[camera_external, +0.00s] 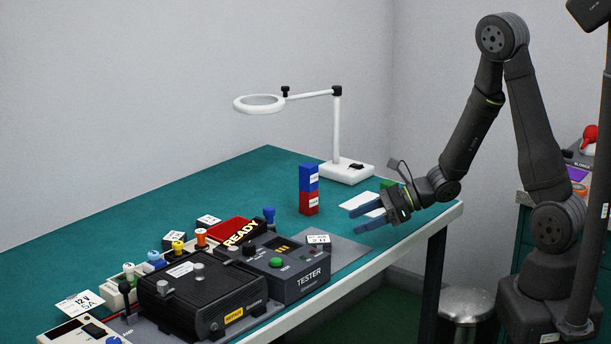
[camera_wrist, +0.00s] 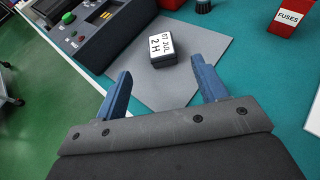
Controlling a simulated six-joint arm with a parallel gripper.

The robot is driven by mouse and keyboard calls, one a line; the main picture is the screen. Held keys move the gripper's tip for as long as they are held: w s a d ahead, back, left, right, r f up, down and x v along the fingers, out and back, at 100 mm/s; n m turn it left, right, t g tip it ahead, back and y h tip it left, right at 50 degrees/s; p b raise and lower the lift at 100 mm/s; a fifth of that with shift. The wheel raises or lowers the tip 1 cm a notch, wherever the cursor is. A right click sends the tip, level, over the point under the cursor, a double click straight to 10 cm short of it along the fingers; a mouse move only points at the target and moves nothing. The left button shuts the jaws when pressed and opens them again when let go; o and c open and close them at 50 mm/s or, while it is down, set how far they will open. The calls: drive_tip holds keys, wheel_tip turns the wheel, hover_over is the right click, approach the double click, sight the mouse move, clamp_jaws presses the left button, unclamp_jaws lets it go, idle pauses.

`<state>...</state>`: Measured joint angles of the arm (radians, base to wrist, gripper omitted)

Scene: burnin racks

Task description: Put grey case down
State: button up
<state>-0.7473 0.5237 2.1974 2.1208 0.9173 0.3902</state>
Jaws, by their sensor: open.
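The grey case (camera_wrist: 163,59), a small dark block with a white label reading "07 JUL 2 H", rests on the grey mat (camera_wrist: 205,48) in the wrist view. In the external view the case (camera_external: 318,244) shows just behind the tester, partly hidden by it. My gripper (camera_wrist: 161,77) is open and empty, its blue fingers apart on either side below the case and not touching it. In the external view my gripper (camera_external: 368,217) hangs over the table's right part, to the right of the case.
The tester (camera_external: 292,268) stands beside the mat. A red block (camera_external: 309,204) with a blue block (camera_external: 309,177) on it stands behind. A magnifier lamp (camera_external: 337,130) stands at the back. A black fixture (camera_external: 195,295) and other labelled cases (camera_external: 208,222) crowd the left.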

drive_tip(key=s+a+r+n+g+h, duration=0.1)
drive_tip(key=s+a+r+n+g, duration=0.4)
drive_tip(key=n, duration=0.6)
wheel_tip(320, 180, up, 9)
drive_tip(key=n+t+h, duration=0.5)
drive_tip(key=n+h, duration=0.7)
drive_tip(key=n, duration=1.3)
hover_over(313, 239)
drive_tip(key=f, duration=1.2)
drive_tip(key=shift+w+d+f, duration=0.15)
drive_tip(key=shift+w, duration=0.05)
drive_tip(key=shift+s+f, duration=0.15)
drive_tip(key=shift+f, duration=2.55)
drive_tip(key=c, duration=1.2)
drive_tip(key=shift+r, duration=0.15)
